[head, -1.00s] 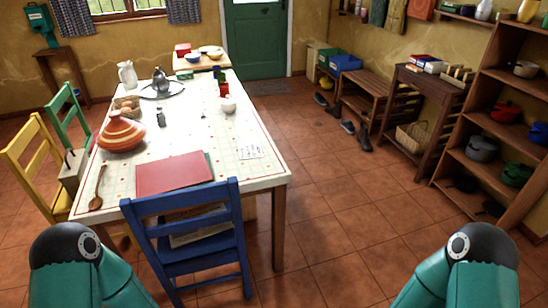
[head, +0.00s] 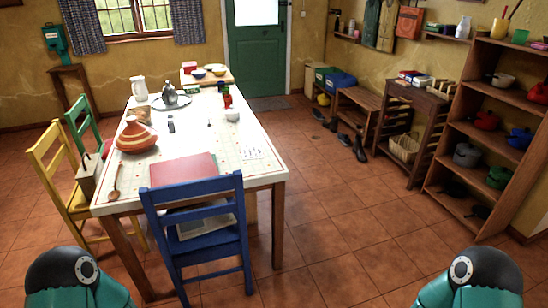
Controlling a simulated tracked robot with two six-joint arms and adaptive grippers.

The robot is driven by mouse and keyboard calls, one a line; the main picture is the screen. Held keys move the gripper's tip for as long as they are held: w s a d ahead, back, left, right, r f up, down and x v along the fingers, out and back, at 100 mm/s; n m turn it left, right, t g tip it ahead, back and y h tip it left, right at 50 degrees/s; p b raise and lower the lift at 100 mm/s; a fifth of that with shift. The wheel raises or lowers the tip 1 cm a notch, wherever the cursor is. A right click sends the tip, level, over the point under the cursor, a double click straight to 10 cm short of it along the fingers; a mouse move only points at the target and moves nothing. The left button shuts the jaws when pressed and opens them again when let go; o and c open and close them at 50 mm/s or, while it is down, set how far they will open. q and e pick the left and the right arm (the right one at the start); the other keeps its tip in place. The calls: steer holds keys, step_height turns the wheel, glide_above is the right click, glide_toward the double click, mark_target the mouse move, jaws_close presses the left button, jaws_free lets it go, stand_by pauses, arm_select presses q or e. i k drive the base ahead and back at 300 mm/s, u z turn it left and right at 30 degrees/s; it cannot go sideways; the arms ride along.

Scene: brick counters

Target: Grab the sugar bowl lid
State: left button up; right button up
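A small white bowl (head: 232,115) stands near the right edge of the long table (head: 262,166), toward its far half. It may be the sugar bowl, but it is too small to make out a lid. A dark grey pot (head: 169,95) stands on a round metal tray (head: 185,101) farther back. Neither of my grippers is in view; only teal parts of my two arms show at the bottom left and bottom right corners.
A blue chair (head: 200,221) stands at the table's near end; yellow (head: 46,160) and green (head: 77,124) chairs stand at its left. A striped orange tagine (head: 136,136) and red folder (head: 184,170) lie on it. Shelves (head: 497,91) stand right.

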mark_target(232, 111)
steer(key=u, duration=0.15)
steer(key=i, duration=0.9)
steer(key=z, duration=0.25)
steer(key=k, duration=0.75)
steer(key=u, duration=0.25)
steer(key=i, duration=0.75)
steer(key=z, duration=0.05)
